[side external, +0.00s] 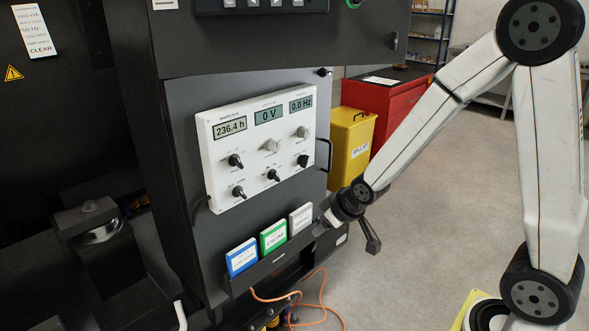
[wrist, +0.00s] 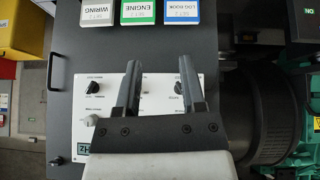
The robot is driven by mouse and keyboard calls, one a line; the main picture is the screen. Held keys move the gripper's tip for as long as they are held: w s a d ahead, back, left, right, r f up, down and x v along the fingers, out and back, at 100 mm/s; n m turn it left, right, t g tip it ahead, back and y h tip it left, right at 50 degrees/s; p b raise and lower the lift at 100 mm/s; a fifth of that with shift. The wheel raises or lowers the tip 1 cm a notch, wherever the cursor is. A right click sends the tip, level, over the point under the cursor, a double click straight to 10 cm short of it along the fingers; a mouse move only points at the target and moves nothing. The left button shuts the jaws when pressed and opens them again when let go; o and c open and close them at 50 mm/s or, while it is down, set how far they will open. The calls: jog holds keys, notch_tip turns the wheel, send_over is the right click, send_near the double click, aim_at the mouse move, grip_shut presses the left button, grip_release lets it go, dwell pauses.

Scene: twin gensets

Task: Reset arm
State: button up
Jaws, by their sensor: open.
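My gripper (wrist: 157,66) is open in the wrist view, its two dark fingers apart with nothing between them. The fingers stand in front of the white control panel (wrist: 90,110), which appears upside down there. In the side view my arm reaches in from the right, and its wrist end is beside the right end of the booklet rack; the fingertips are hard to make out there. The control panel (side external: 222,165) has several knobs and three displays reading 236.4 h, 0 V and 0.0 Hz.
A blue log book (side external: 242,257), a green engine booklet (side external: 273,236) and a white wiring booklet (side external: 300,219) stand in the dark rack (side external: 262,272). An orange cable (side external: 322,300) hangs below. A yellow bin (side external: 350,140) and red cabinet (side external: 395,107) stand behind. Floor at right is open.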

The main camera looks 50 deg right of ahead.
jog(key=s+a+m+g, duration=0.1)
jog(key=s+a+g, duration=0.2)
jog(key=s, duration=0.8)
jog(key=shift+r+g, duration=0.3)
jog(key=shift+g, duration=0.3)
jog(key=shift+w+d, duration=0.1)
jog(key=shift+w, duration=0.05)
